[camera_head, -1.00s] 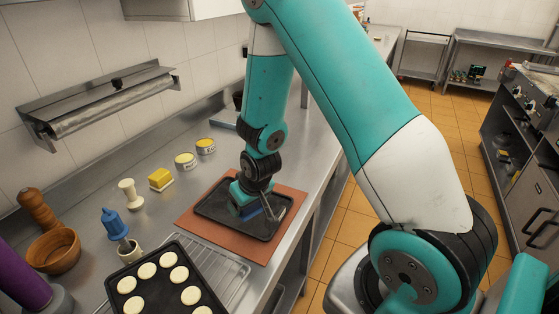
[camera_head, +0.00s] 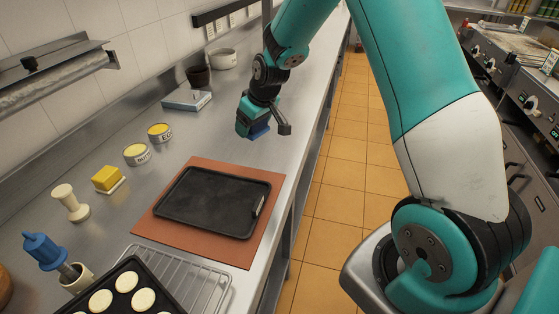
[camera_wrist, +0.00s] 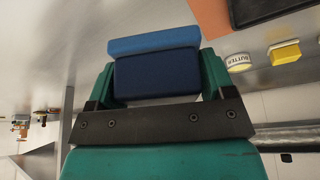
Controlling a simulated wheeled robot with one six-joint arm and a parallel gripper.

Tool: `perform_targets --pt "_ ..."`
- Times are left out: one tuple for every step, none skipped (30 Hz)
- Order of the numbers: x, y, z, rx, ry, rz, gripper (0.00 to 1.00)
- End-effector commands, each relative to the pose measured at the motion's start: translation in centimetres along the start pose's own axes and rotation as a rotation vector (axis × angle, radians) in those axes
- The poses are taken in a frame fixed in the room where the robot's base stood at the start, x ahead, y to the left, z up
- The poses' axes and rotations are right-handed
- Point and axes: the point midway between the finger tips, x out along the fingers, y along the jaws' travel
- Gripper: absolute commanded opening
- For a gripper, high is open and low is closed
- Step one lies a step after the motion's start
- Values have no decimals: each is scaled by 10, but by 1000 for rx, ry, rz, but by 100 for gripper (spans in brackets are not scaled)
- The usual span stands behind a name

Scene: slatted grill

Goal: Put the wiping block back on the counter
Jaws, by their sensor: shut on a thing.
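The wiping block (camera_wrist: 157,76) is dark blue with a lighter blue face and sits between the two fingers of my gripper in the wrist view. In the head view a bit of the blue block (camera_head: 260,132) shows below my gripper (camera_head: 256,122). My gripper is shut on the block, beyond the far edge of the brown mat, over bare steel counter (camera_head: 290,160). Whether the block touches the counter is hard to tell. The black griddle tray (camera_head: 205,203) lies on the brown mat (camera_head: 160,228), with nothing on it but a small light handle or label at its right.
Two yellow-topped tins (camera_head: 137,154), a yellow butter block (camera_head: 107,178), a white tamper (camera_head: 70,203) and a blue brush (camera_head: 50,252) line the wall side. A wire rack (camera_head: 195,275) and a tray of pale rounds (camera_head: 128,282) are nearest. A grey-white box (camera_head: 187,98) and pots stand farther back.

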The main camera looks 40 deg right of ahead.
Motion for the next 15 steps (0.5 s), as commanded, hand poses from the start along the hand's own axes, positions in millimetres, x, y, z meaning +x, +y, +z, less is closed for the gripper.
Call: perform_targets --pt "1 21 -12 -55 12 -17 53" --pt "-5 30 -18 -93 11 -32 53" --pt "-14 42 -25 -145 10 -53 53" --pt "-22 50 -29 -181 9 -68 53" --pt "-29 57 -32 -215 8 -83 53" --pt "-38 65 -36 -256 7 -100 53" --pt "-44 71 -37 -281 6 -111 53" --pt "-50 75 -38 -306 4 -122 53" --pt "-56 80 -39 -330 2 -134 53" --pt "-60 83 -39 -345 0 -140 53" --pt "-62 85 -39 -356 0 -147 53" --pt "-62 86 -38 -366 -2 -153 53" --pt "-61 87 -37 -371 -3 -157 53" --pt "-58 87 -36 -373 -5 -161 53" --pt "-51 87 -32 -374 -6 -163 53"
